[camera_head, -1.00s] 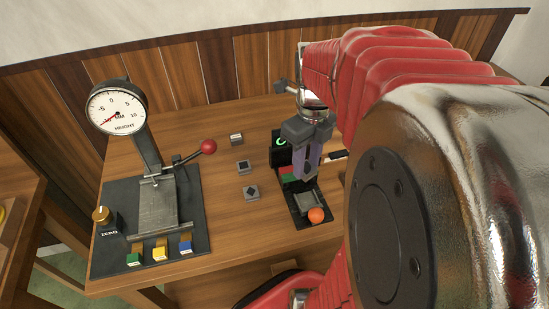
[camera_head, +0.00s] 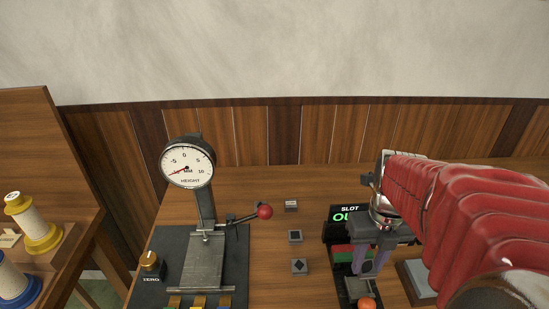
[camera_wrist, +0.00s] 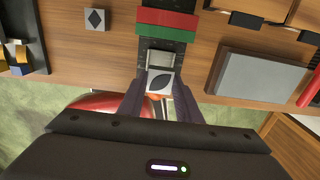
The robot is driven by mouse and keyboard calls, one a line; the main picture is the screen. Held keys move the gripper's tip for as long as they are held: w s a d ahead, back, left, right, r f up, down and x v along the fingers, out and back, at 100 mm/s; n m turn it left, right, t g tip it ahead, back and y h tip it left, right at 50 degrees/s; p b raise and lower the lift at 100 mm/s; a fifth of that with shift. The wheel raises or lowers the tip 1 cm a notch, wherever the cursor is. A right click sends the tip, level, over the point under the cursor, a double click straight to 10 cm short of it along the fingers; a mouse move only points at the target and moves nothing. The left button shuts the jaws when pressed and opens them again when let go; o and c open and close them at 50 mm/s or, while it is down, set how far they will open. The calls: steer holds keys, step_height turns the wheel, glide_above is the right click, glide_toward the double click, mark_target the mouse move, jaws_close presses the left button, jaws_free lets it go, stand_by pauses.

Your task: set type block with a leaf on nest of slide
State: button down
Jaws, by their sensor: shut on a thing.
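In the wrist view, the type block with a leaf (camera_wrist: 161,83) is a pale square block with a dark leaf on its top, between my two fingertips. My gripper (camera_wrist: 159,95) is shut on it. The slide (camera_wrist: 158,46), with a grey metal nest (camera_wrist: 159,59), lies just beyond the block; whether the block touches it I cannot tell. In the head view my gripper (camera_head: 368,268) points down over the slide (camera_head: 352,296), and the leaf block is not discernible there. An orange knob (camera_head: 367,304) is at the slide's near end.
Three other type blocks, (camera_head: 291,206) at the back, (camera_head: 295,236) in the middle and a diamond one (camera_head: 299,266), sit left of the slide. A height gauge (camera_head: 187,163) with a red-knobbed lever stands further left. A partly hidden slot display (camera_head: 348,215) is behind the slide. A grey plate (camera_wrist: 262,77) lies right.

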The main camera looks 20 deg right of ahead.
mark_target(359, 289)
steer(key=shift+f, duration=1.7)
steer(key=shift+f, duration=0.1)
steer(key=shift+f, duration=1.8)
steer(key=shift+f, duration=0.2)
steer(key=shift+s+a+f, duration=0.1)
steer(key=shift+s+f, duration=0.1)
steer(key=shift+f, duration=0.2)
steer(key=c, duration=1.4)
jaws_free()
steer(key=shift+o, duration=0.6)
steer(key=shift+r, duration=0.55)
steer(key=r, duration=1.2)
steer(key=shift+w, duration=0.2)
